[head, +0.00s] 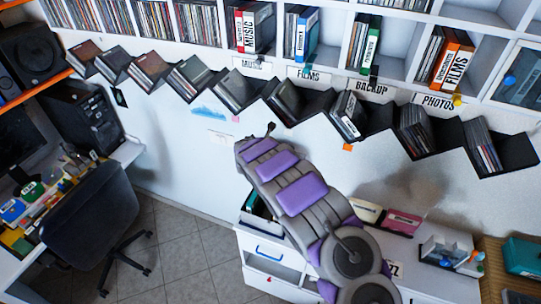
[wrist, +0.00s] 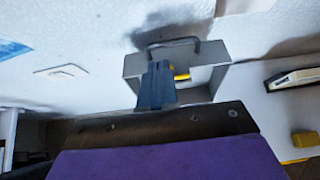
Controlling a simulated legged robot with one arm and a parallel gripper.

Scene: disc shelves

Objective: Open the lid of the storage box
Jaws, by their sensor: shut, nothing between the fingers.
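In the wrist view a light grey storage box (wrist: 218,80) with a thin dark bar handle (wrist: 172,43) lies just ahead of my gripper (wrist: 156,66). The dark, slate-coloured fingers are together and empty, in front of the box. Part of something yellow shows beside them. I cannot tell if the fingers touch the box, or how far its lid is raised.
In the head view a white drawer cabinet (head: 273,256) stands beneath my arm. Zigzag disc shelves (head: 410,142) run along the wall above. A dark chair (head: 85,215) stands at left. Tiled floor (head: 183,240) between chair and cabinet is clear.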

